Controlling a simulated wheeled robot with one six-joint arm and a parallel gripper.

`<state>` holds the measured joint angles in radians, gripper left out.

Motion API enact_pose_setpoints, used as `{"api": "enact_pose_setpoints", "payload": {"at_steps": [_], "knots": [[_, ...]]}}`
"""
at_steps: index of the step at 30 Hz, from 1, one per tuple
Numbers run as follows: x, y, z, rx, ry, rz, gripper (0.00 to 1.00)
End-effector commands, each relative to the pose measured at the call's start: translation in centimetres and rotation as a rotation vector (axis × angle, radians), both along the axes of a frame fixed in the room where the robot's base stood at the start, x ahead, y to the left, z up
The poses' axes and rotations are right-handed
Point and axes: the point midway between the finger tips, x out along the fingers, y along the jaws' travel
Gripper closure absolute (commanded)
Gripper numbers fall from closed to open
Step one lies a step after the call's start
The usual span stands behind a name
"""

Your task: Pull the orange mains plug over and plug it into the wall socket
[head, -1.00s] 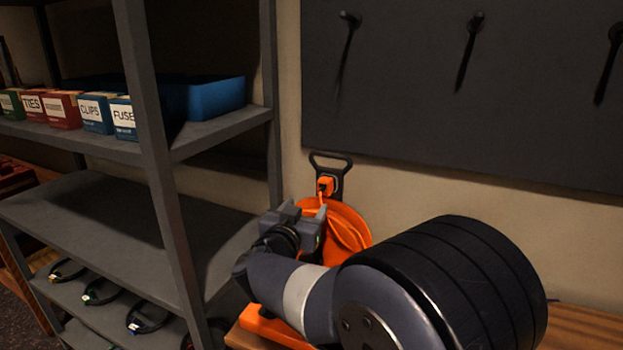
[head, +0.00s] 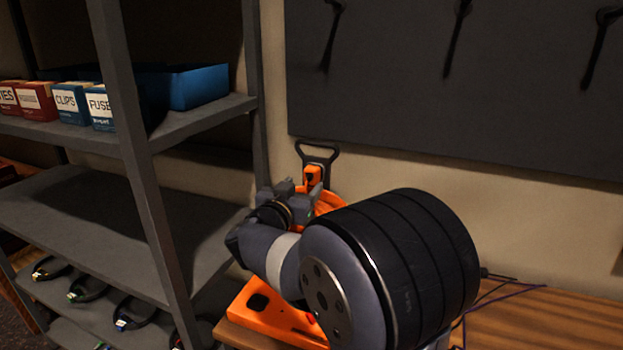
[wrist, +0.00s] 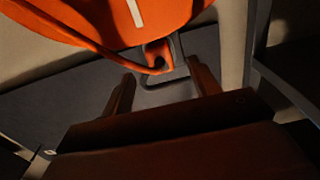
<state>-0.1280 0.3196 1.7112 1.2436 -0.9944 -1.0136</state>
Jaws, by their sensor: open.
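The orange mains plug (head: 313,176) sits upright at the top of the orange cable reel (head: 328,201), just below the reel's black handle (head: 318,151). My gripper (head: 292,190) is beside the plug, to its lower left in the head view, partly hiding the reel. In the wrist view the plug (wrist: 157,54) shows between the tips of my open gripper (wrist: 161,70), with the reel (wrist: 130,20) above. The fingers look empty; I cannot tell whether they touch the plug. No wall socket is visible.
A grey shelf rack (head: 140,140) with small boxes and a blue bin (head: 195,87) stands close on the left. A dark board (head: 400,90) with hanging tools is on the wall behind. The wooden bench (head: 540,320) at right carries thin cables (head: 500,284).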

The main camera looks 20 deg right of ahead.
Motion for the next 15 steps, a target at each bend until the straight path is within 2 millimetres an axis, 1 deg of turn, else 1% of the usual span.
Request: {"api": "enact_pose_setpoints", "payload": {"at_steps": [1,4,7,12,15], "knots": [[0.5,-0.7,-0.2,0.000,-0.001,-0.004,0.42],[1.6,-1.7,0.2,-0.001,0.001,-0.003,0.42],[2.4,-2.5,0.1,0.000,0.001,-0.002,0.42],[3.3,-3.4,0.1,-0.001,0.001,-0.001,0.42],[3.5,-3.6,0.0,0.000,0.000,-0.001,0.42]]}}
